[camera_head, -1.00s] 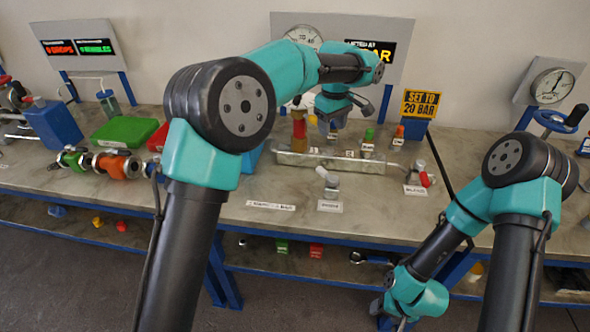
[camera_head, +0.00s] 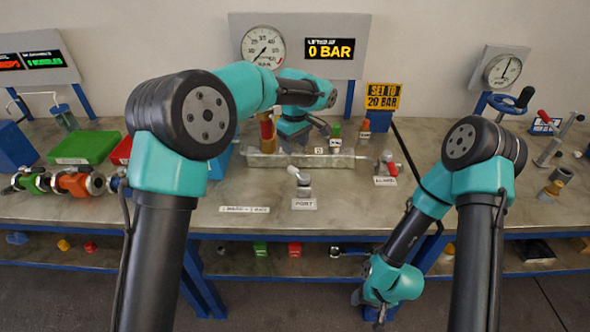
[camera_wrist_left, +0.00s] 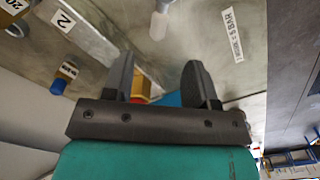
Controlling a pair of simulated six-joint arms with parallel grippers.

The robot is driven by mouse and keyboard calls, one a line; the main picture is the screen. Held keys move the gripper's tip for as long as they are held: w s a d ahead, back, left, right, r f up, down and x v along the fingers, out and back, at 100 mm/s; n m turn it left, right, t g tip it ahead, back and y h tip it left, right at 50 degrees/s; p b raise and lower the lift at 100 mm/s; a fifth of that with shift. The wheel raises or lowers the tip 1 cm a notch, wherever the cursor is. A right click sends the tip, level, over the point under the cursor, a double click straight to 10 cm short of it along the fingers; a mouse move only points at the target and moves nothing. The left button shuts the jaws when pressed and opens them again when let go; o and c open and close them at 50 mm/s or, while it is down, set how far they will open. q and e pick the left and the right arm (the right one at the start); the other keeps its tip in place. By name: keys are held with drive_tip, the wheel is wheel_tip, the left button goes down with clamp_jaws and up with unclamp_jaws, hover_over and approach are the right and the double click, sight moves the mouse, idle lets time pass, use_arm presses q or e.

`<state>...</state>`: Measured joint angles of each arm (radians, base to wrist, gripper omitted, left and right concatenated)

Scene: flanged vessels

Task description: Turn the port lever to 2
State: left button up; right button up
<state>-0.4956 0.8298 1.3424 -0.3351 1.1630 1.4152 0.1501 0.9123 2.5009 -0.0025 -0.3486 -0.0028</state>
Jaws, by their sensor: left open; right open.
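The port lever (camera_head: 301,180) is a small grey fitting with a pale handle tilted up to the left, behind the PORT label (camera_head: 304,204) on the bench. A pale knob that looks like its handle (camera_wrist_left: 160,22) shows at the top of the left wrist view. My left gripper (camera_head: 303,136) is beyond the lever, over the rail of fittings, apart from it. In the left wrist view its two fingers (camera_wrist_left: 160,82) are spread and hold nothing. A "2" tag (camera_wrist_left: 64,20) lies left of them. My right gripper (camera_head: 376,313) hangs low before the bench, its jaws barely visible, empty.
A metal rail (camera_head: 340,160) with several coloured fittings runs behind the lever. A red-handled valve (camera_head: 389,168) stands right of it. The display (camera_head: 330,48) reads 0 BAR beside a gauge (camera_head: 263,46). The bench around the PORT label is clear.

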sight(295, 169)
use_arm(q)
wheel_tip(295, 169, down, 10)
drive_tip(key=shift+f, duration=0.2)
idle(0.3)
clamp_jaws()
